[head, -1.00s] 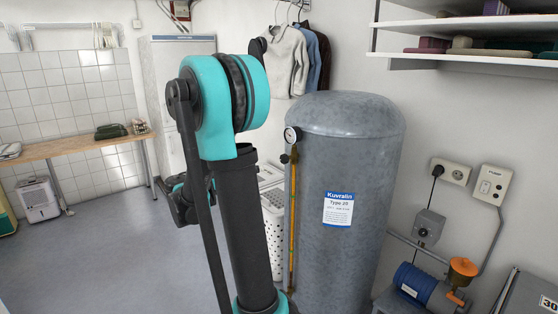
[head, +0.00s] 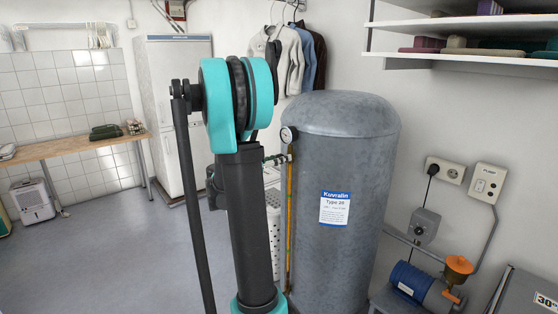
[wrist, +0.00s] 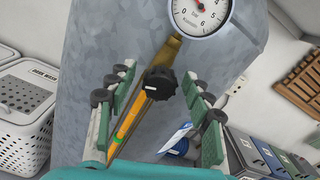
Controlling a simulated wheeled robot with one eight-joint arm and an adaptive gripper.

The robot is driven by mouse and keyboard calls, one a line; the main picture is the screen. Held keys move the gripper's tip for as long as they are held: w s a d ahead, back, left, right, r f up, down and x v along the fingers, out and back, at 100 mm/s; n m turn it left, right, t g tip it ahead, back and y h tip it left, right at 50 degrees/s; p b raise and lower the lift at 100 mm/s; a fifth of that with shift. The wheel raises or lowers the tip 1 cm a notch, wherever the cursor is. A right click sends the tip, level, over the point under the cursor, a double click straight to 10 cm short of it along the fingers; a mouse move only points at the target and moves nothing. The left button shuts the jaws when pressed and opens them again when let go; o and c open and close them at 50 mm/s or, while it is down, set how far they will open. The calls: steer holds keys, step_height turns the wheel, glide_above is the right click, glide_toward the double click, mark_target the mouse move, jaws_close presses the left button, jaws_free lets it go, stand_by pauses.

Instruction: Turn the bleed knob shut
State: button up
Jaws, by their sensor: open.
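The black bleed knob (wrist: 159,83) is in the middle of the wrist view, on a brass fitting at the top of the tank's yellow-orange tube and below the pressure gauge (wrist: 201,14). My gripper (wrist: 157,78) is open, with one green-padded finger on each side of the knob. I see no clear contact between the pads and the knob. In the head view my gripper (head: 276,160) reaches the tank's left side, just under the gauge (head: 289,134). There it hides the knob, and my arm partly covers the gripper.
The grey tank (head: 345,210) stands upright behind the knob. White laundry baskets (wrist: 28,100) are left of it. A blue pump (head: 411,282) and wall sockets are to its right. Open floor (head: 110,240) lies to the left.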

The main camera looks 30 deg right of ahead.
steer(key=c, duration=1.2)
steer(key=shift+o, duration=0.2)
steer(key=shift+m, duration=0.3)
steer(key=m, duration=1.5)
steer(key=shift+s, duration=0.1)
steer(key=m, duration=0.5)
steer(key=shift+f+m, duration=0.1)
steer(key=shift+m, duration=0.2)
